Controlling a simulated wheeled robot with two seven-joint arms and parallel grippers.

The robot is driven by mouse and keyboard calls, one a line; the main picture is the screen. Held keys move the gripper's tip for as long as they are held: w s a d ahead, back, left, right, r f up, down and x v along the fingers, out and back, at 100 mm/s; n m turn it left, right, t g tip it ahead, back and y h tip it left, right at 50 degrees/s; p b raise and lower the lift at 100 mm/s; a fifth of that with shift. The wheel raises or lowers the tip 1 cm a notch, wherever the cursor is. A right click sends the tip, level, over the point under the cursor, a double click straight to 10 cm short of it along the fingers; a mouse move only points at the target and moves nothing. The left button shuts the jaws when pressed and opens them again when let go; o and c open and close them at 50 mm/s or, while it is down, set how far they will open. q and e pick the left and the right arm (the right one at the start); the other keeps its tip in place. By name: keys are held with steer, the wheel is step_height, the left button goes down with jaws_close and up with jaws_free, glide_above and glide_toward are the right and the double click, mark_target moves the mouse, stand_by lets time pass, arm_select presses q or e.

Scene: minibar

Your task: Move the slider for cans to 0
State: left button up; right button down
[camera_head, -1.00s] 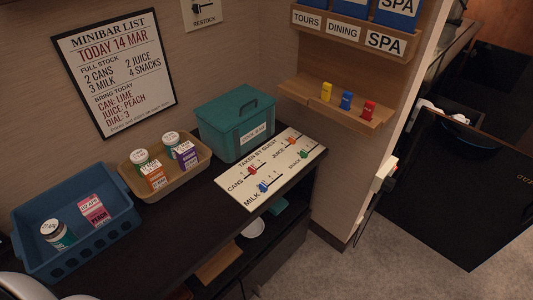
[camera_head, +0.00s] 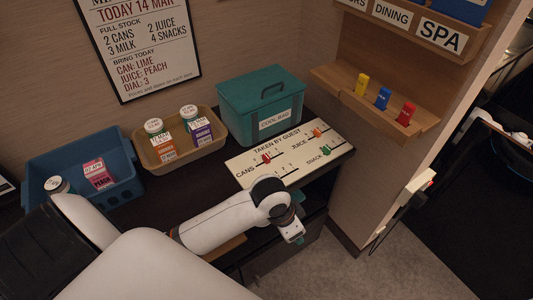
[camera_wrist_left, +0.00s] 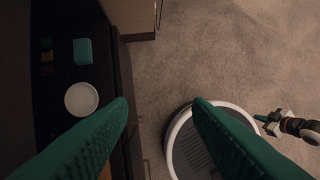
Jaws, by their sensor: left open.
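The cream slider board (camera_head: 242,172), headed "TAKEN BY GUEST", lies on the dark counter. The red cans slider knob (camera_head: 266,157) stands on its track right of the word CANS; its scale digits are too small to read surely. My left gripper (camera_head: 290,232) is in front of and below the board, past the counter edge, apart from the red knob. In the left wrist view its two teal fingers (camera_wrist_left: 161,103) are spread with nothing between them, pointing down over the floor. What appears to be my right gripper (camera_wrist_left: 272,122) shows there at the right, too small to judge.
The orange juice knob (camera_head: 317,132) and green snack knob (camera_head: 326,151) are close by on the board; my arm hides the milk slider. Behind stand the teal cool bag (camera_head: 258,105), a tan tray (camera_head: 151,160) and a blue crate (camera_head: 125,160). A bowl (camera_wrist_left: 81,99) sits on a lower shelf.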

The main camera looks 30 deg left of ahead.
arm_select(q)
steer(key=shift+m+g+y, duration=0.5)
steer(key=shift+g+y, duration=0.4)
steer(key=w+a+r, duration=0.2)
steer(key=w, duration=0.1)
steer(key=w+a+r, duration=0.6)
steer(key=w, duration=0.1)
steer(key=n, duration=0.2)
glide_toward(266, 156)
steer(key=shift+g+y, duration=0.3)
steer(key=shift+g, duration=0.1)
steer(key=f, duration=0.8)
steer(key=shift+w+d+f, duration=0.25)
steer(key=shift+w+f, duration=0.05)
steer(key=shift+w, duration=0.1)
steer(key=shift+c, duration=0.4)
jaws_close()
